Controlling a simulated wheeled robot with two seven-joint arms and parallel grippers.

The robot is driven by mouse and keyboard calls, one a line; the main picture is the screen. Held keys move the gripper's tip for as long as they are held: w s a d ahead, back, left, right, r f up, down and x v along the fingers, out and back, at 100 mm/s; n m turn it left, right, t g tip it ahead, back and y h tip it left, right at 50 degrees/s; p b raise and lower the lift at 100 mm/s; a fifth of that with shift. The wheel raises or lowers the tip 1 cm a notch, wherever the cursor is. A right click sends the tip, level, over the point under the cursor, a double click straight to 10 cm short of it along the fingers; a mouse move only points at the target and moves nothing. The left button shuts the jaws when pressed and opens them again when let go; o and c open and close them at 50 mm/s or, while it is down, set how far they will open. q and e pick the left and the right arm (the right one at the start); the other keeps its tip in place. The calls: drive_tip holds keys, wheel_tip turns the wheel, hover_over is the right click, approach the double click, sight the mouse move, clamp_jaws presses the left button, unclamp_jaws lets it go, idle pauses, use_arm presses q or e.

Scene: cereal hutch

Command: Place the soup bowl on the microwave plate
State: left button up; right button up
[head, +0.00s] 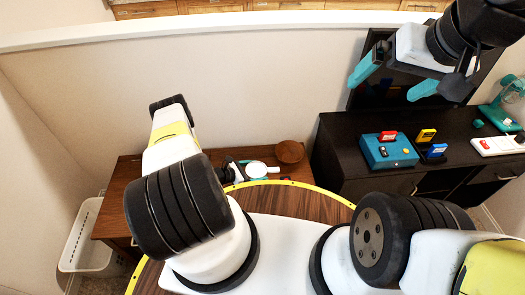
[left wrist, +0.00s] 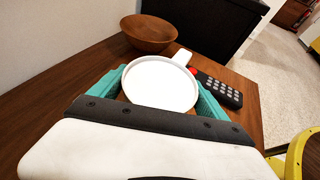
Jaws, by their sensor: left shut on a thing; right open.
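The white round bowl (left wrist: 160,82) with one short handle sits between the teal fingers of my left gripper (left wrist: 161,90) in the left wrist view. The gripper is shut on it; I cannot tell whether the bowl rests on the brown table or is just above it. In the head view the bowl (head: 256,169) shows small, beyond my left arm, which hides most of that gripper. My right gripper (head: 394,82) is open and empty, high over the black cabinet at the upper right. I see no microwave plate in either view.
A brown wooden bowl (head: 290,151) stands on the wooden table (head: 118,205) behind the white one. A black remote (left wrist: 222,92) lies right of the gripper. The black cabinet (head: 345,140) holds a teal box (head: 388,152) and small cartridges. A white basket (head: 84,240) stands at left.

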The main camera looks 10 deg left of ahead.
use_arm(q)
drive_tip(key=shift+f, duration=1.7)
drive_tip(key=shift+f, duration=0.15)
drive_tip(key=o, duration=1.5)
